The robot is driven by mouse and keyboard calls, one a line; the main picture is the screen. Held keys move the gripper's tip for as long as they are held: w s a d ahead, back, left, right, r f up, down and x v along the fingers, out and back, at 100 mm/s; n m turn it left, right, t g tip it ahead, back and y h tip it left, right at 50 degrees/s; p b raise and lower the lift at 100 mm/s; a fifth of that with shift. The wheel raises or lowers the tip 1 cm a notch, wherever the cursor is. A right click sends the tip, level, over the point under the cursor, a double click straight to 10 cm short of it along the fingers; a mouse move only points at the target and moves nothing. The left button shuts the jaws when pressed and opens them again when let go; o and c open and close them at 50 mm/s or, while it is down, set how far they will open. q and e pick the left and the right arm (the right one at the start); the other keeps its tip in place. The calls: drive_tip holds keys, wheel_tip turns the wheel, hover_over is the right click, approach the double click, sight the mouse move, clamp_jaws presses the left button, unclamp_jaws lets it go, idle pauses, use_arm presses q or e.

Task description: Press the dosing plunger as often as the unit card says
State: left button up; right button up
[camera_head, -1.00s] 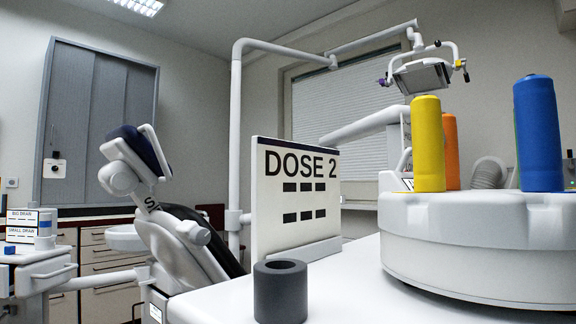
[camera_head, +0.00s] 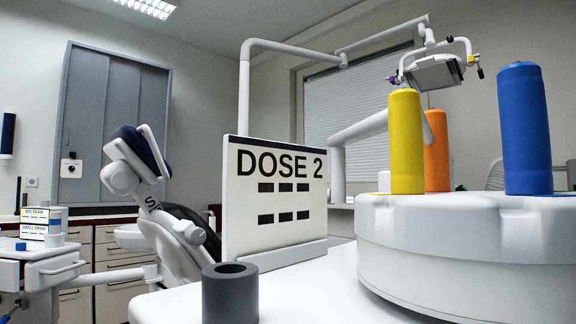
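The unit card (camera_head: 275,234) stands upright on the white counter (camera_head: 185,304) and reads "DOSE 2" above two rows of three dark bars. A dark grey hollow cylinder (camera_head: 231,297) with an open top stands in front of it. To the right, a white round unit (camera_head: 465,255) carries upright yellow (camera_head: 406,141), orange (camera_head: 436,152) and blue (camera_head: 525,128) cylinders. I cannot tell which part is the dosing plunger. Neither of my grippers is in view.
A dental chair (camera_head: 152,200) and a grey cabinet (camera_head: 115,130) stand behind on the left. Small boxes labelled "BIG DRAIN" and "SMALL DRAIN" (camera_head: 36,227) sit on a side unit (camera_head: 40,265). A lamp arm (camera_head: 290,50) hangs overhead.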

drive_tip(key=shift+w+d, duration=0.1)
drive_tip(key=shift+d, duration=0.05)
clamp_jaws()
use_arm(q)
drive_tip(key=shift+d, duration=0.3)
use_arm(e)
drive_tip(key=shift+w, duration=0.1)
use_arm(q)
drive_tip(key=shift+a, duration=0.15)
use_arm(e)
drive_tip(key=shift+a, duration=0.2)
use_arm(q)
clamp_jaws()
